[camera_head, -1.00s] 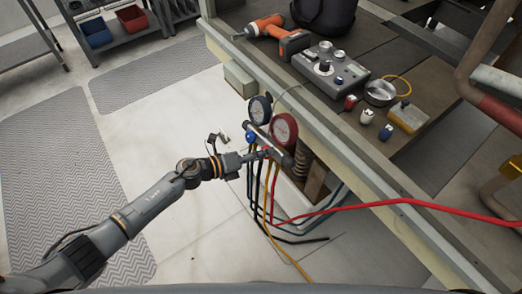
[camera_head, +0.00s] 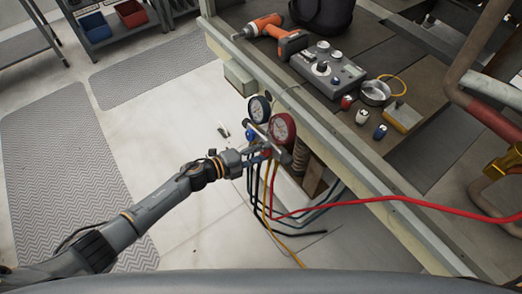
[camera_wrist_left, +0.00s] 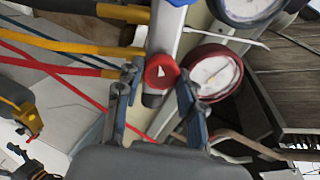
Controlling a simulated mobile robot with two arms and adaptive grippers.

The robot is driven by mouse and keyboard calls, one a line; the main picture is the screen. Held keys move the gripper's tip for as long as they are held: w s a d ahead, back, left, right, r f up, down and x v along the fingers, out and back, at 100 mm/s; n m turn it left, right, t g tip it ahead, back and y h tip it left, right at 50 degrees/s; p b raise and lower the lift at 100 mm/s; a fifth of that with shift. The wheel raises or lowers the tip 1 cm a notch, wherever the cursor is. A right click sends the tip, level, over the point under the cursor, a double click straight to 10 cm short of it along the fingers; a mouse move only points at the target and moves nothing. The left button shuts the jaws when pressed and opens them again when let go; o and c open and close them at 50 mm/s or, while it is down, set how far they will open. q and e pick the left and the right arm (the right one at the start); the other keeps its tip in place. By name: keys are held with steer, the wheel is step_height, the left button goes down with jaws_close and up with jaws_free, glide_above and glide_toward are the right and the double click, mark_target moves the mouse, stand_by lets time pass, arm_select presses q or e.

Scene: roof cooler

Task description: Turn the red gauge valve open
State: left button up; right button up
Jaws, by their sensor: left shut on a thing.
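The gauge manifold hangs at the table's side edge, with a red-rimmed gauge (camera_head: 282,128) and a blue-black gauge (camera_head: 259,108) above it. The red valve knob (camera_wrist_left: 161,71) is round with a white mark and sits beside the red gauge in the left wrist view (camera_wrist_left: 215,72). My left gripper (camera_wrist_left: 155,88) has one finger on each side of the knob and is shut on it. In the head view my left gripper (camera_head: 262,153) reaches the manifold from the left, and the knob is mostly hidden there. A blue knob (camera_head: 250,134) is at the manifold's other end. My right gripper is not in view.
Red, yellow and dark hoses hang below the manifold; the red hose (camera_head: 408,201) runs right across the table's side. A drill (camera_head: 275,34), a control box (camera_head: 328,68) and small bottles lie on the table. The floor to the left is open.

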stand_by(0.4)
arm_select(q)
steer(key=o, duration=1.2)
steer(key=shift+c, duration=0.2)
steer(key=shift+a, duration=0.15)
steer(key=v, duration=1.1)
steer(key=shift+s+a+r, duration=0.15)
steer(key=shift+s+a, duration=0.1)
steer(key=shift+a, duration=0.05)
